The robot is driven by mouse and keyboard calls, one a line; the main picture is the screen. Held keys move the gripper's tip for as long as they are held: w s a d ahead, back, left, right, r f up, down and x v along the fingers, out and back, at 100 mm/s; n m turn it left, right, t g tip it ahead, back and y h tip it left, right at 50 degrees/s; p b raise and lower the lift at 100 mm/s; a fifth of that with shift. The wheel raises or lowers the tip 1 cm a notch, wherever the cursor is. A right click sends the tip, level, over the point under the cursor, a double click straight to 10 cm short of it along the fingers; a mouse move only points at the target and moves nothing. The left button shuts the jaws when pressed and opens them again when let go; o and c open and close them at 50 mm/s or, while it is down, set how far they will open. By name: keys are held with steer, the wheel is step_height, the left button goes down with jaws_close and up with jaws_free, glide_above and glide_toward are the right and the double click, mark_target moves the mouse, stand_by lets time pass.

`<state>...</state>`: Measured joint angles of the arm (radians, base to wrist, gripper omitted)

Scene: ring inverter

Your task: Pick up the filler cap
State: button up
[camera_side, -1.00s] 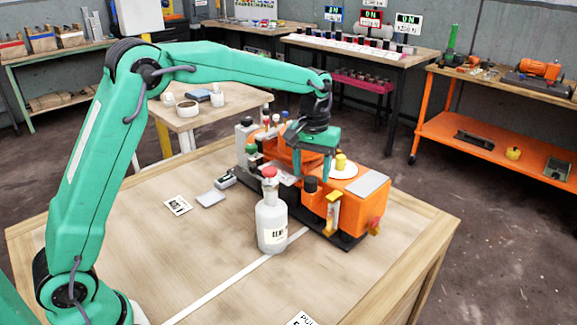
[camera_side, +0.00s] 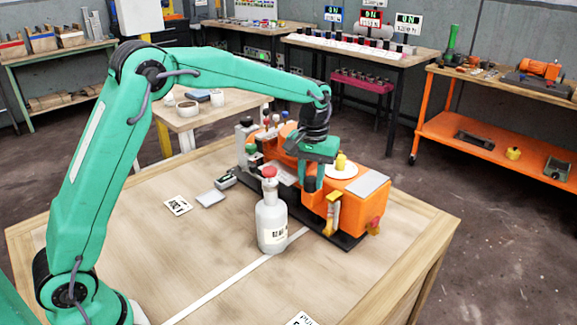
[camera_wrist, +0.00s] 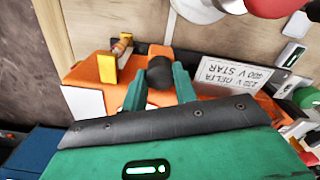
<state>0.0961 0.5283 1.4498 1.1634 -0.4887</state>
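The filler cap, a round black cap (camera_side: 309,184), sits on the orange machine (camera_side: 345,193). In the wrist view the black cap (camera_wrist: 160,72) shows between the two green fingers of my gripper (camera_wrist: 159,80). The fingers look open, one on each side of the cap; whether they touch it cannot be told. In the side view my gripper (camera_side: 312,172) points down at the cap and overlaps it, so part of the fingers is hard to make out.
A white bottle with a red top (camera_side: 271,218) stands just in front of the machine. A yellow knob on a white disc (camera_side: 341,162) and a yellow lever (camera_side: 333,212) are close by. The table's left part (camera_side: 160,250) is mostly clear.

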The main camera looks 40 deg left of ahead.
mark_target(311, 178)
steer(key=shift+r, duration=0.1)
stand_by(0.3)
steer(key=shift+r, duration=0.5)
step_height(311, 178, up, 3)
steer(key=shift+r, duration=0.15)
steer(key=s+d+r, duration=0.6)
steer(key=s+d, duration=0.1)
steer(key=d, duration=0.2)
steer(key=shift+d+r, duration=0.2)
steer(key=shift+r, duration=0.1)
